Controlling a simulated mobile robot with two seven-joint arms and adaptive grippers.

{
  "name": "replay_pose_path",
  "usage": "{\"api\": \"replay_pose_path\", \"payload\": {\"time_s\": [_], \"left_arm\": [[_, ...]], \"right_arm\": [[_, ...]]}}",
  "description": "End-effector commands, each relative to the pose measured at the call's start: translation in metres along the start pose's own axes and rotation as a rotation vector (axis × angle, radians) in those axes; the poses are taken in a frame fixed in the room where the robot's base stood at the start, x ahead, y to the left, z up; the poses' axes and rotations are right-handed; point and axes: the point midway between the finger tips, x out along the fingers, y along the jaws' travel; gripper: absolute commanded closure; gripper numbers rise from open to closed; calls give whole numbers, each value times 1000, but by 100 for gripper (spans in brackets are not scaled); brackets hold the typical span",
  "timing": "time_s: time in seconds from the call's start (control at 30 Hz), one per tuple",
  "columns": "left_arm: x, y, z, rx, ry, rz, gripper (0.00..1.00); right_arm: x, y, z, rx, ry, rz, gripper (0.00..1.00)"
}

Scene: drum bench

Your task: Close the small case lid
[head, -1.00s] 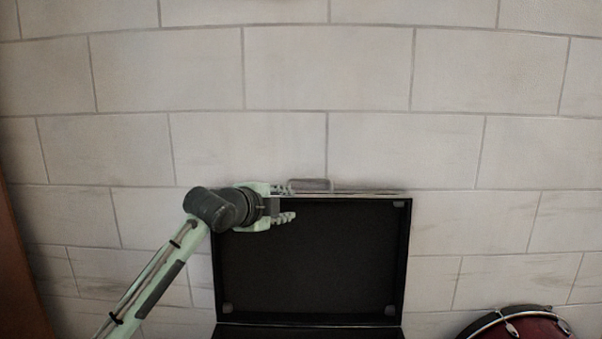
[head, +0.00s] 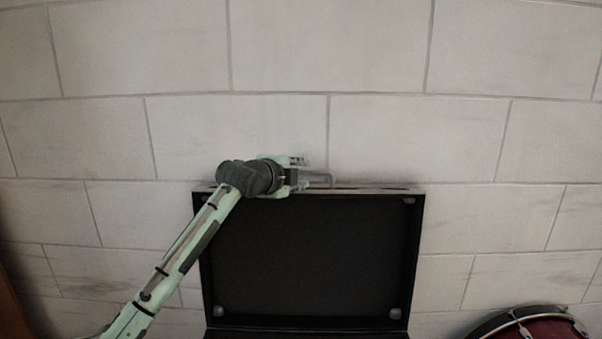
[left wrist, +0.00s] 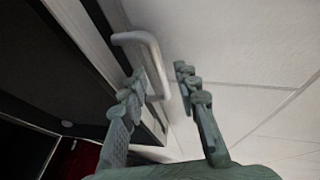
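The small case stands open against the wall, its black-lined lid (head: 315,255) upright with a light metal top edge. A grey handle (head: 318,178) sits on that edge and also shows in the left wrist view (left wrist: 154,52). My left gripper (head: 303,173) is at the lid's top edge, at the left end of the handle. In the left wrist view its two fingers (left wrist: 162,72) are apart, with part of the handle showing between the tips. I cannot tell whether they touch it. The case's lower part is mostly below the picture. My right gripper is not in view.
A pale block wall (head: 400,130) rises close behind the lid. A red drum (head: 540,326) with a metal rim stands at the lower right. A brown edge (head: 14,305) shows at the lower left. The space in front of the lid's right half is clear.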

Motion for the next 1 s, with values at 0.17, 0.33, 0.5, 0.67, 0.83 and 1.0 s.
{"api": "replay_pose_path", "payload": {"time_s": [0.17, 0.33, 0.5, 0.67, 0.83, 1.0], "left_arm": [[6, -1, 0, 0, 0, -2, 69], [6, 0, 0, 0, 0, -1, 69], [6, 0, 0, 0, 0, -1, 89], [6, 0, 0, 0, 0, -1, 100], [6, 0, 0, 0, 0, -1, 100], [6, 0, 0, 0, 0, -1, 100]], "right_arm": [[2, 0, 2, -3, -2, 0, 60], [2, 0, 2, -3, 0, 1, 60], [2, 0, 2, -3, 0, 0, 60], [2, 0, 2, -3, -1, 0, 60], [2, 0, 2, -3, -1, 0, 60], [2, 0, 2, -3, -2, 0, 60]]}}
